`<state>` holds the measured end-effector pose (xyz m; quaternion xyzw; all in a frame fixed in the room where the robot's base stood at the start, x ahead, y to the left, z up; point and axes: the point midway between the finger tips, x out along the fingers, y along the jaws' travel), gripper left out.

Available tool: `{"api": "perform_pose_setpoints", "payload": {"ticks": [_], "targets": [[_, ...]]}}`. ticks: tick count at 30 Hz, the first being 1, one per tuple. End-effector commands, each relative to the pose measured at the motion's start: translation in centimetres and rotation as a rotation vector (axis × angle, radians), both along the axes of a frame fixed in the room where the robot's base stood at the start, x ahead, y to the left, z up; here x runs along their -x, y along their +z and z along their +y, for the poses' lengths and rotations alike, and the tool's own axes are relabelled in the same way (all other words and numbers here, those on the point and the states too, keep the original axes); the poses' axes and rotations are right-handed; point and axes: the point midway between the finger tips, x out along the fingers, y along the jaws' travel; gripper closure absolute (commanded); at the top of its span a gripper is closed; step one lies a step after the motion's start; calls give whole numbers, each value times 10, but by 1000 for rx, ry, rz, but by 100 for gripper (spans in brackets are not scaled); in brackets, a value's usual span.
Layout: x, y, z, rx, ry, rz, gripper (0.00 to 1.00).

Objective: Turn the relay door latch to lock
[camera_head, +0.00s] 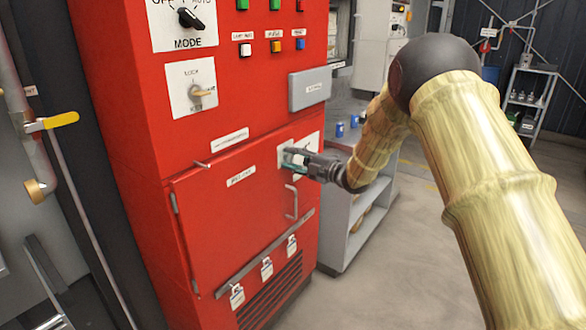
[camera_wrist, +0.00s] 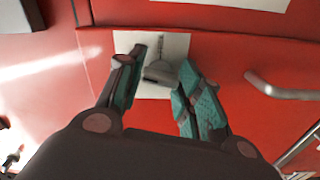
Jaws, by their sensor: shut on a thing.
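The relay door (camera_head: 238,215) is a red panel low on the red cabinet and looks closed. Its latch is a small grey knob (camera_wrist: 160,72) on a white plate (camera_wrist: 172,45) near the door's top edge in the wrist view. My gripper (camera_head: 293,158) is at the latch plate in the head view, and its fingers hide the latch there. In the wrist view my gripper (camera_wrist: 161,78) has its teal-padded fingers on either side of the knob, shut on it. The knob's exact turn angle and any plate lettering are hard to read.
A bar door handle (camera_head: 291,201) sits just below the latch; it also shows at right in the wrist view (camera_wrist: 285,88). A grey box (camera_head: 310,88) juts out above. A grey shelf unit (camera_head: 350,225) stands right of the cabinet. The floor at right is open.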

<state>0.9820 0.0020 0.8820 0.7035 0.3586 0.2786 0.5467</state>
Motion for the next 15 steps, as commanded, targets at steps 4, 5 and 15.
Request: {"api": "perform_pose_setpoints", "payload": {"ticks": [4,5,15], "targets": [[-1,-2,-2,61,-3,-84,88],[-1,-2,-2,70,-3,-99,88],[-1,1,-2,144,-4,-200,88]]}}
